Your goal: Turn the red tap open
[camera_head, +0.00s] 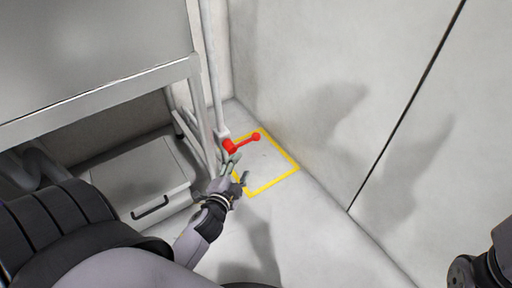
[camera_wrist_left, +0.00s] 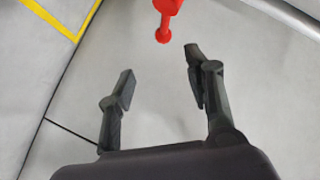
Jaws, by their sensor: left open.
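The red tap (camera_head: 244,142) sits low on a pale vertical pipe near the room corner. Its lever points to the right and ends in a round knob. My left gripper (camera_head: 240,169) is open and empty, just below the tap in the head view. In the left wrist view the knob end of the red tap (camera_wrist_left: 165,18) hangs at the top, beyond the two spread fingers of my left gripper (camera_wrist_left: 159,65). The fingers look apart from the lever. My right gripper does not show; only a dark part of my right arm is at the lower right.
A yellow square outline (camera_head: 273,186) is marked on the floor beneath the tap. A metal table (camera_head: 100,95) stands at the left, with a grey drawer box (camera_head: 140,180) under it. A bare wall (camera_head: 310,90) rises at the right. The floor in front is clear.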

